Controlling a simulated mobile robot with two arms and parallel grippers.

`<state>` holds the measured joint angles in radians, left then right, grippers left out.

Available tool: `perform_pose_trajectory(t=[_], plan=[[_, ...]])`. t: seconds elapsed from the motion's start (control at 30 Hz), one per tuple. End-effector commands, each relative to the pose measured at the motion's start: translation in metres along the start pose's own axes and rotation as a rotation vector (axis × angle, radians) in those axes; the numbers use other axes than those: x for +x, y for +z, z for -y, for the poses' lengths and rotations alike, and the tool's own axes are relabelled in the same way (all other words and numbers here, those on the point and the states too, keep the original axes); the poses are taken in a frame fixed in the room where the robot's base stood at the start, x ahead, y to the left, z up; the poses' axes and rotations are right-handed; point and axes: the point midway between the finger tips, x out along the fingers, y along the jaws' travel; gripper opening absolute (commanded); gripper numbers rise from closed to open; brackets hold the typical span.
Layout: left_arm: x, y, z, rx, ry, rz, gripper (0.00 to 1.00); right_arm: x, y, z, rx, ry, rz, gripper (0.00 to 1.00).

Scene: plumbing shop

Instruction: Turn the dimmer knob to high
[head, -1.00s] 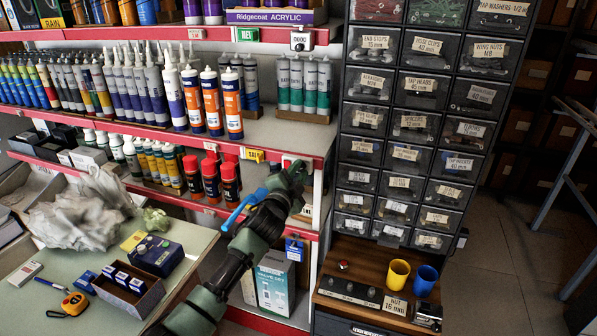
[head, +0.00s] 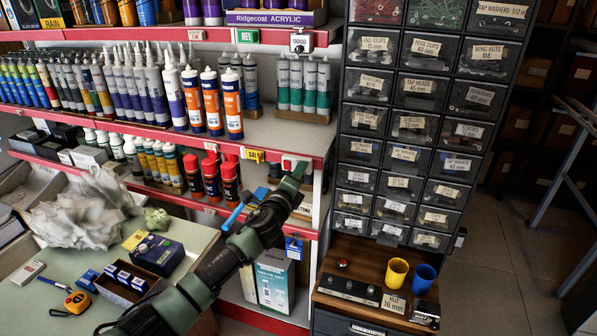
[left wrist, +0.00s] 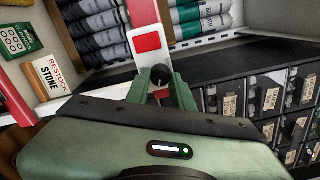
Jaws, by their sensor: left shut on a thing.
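The dimmer is a white plate (left wrist: 148,52) with a red square, on the upright red-and-white shelf post in the left wrist view. Its round black knob (left wrist: 160,74) sits between the green fingers of my left gripper (left wrist: 160,88), which is shut on it. In the head view the white dimmer plate (head: 288,163) shows at the shelf's front right corner. My left gripper (head: 296,176) covers its lower part, and the knob is hidden there. The knob's pointer and any scale marks are too small to read. My right gripper is in neither view.
A drawer cabinet (head: 398,155) stands just right of the post. Spray cans (head: 230,181) and cartridges stand on the shelves to the left. A blue thing (head: 233,217) is partly behind my arm. A boxed valve set (head: 275,281) stands below; cups (head: 397,272) stand on the wooden top.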

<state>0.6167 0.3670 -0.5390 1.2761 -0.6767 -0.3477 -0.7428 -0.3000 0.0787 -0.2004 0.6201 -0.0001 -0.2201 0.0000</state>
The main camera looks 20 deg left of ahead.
Motion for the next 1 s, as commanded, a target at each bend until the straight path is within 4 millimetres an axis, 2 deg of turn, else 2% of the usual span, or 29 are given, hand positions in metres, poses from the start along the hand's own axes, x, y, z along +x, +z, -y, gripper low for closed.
perform_pose_trajectory(t=[1.0], plan=[[0.000,0.002,-0.002,0.938,0.001,-0.001,0.00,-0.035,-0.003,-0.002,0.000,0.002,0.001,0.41]])
